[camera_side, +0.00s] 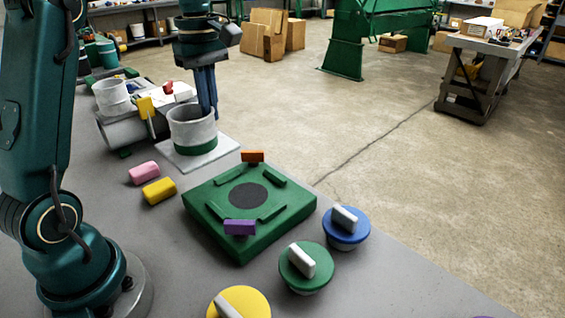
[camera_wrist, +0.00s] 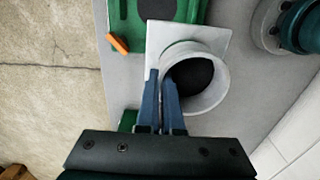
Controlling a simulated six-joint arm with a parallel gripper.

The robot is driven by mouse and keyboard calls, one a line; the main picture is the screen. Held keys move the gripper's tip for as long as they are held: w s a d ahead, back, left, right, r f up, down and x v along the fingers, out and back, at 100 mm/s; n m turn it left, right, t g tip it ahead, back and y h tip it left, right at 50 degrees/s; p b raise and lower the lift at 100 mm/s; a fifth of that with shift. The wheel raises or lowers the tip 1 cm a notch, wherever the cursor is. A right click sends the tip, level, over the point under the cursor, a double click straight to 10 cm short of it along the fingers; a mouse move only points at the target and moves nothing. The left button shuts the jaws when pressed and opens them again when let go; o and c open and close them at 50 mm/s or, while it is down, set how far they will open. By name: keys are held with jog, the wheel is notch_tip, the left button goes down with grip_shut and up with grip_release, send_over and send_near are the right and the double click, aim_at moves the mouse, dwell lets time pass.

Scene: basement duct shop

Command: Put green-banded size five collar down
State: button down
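The green-banded collar (camera_side: 191,131) is a pale grey open cylinder with a green band round its foot. It is upright over a white square plate (camera_side: 222,150) and appears to touch it. In the wrist view the collar (camera_wrist: 213,92) shows from above, with the white plate (camera_wrist: 190,32) beyond it. My gripper (camera_side: 208,112) points down at the collar's far rim. In the wrist view its blue fingers (camera_wrist: 159,80) are close together on either side of the collar's wall, one inside and one outside. The lower finger ends are partly hidden.
Blue (camera_side: 346,229), green (camera_side: 304,268) and yellow (camera_side: 247,301) lids lie in front. Pink (camera_side: 144,172) and yellow (camera_side: 159,190) blocks lie left. Another collar (camera_side: 112,97) stands behind.

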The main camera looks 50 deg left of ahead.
jog(key=shift+w+d+f, duration=0.85)
jog(key=shift+d+f, duration=0.45)
jog(key=shift+f, duration=0.3)
jog(key=shift+w+d+f, duration=0.85)
jog(key=shift+d+f, duration=0.5)
jog(key=shift+f, duration=0.25)
jog(key=shift+w+d+f, duration=0.85)
jog(key=shift+d+f, duration=0.45)
jog(key=shift+f, duration=0.3)
jog(key=shift+f, duration=0.1)
jog(key=c, duration=1.1)
grip_release()
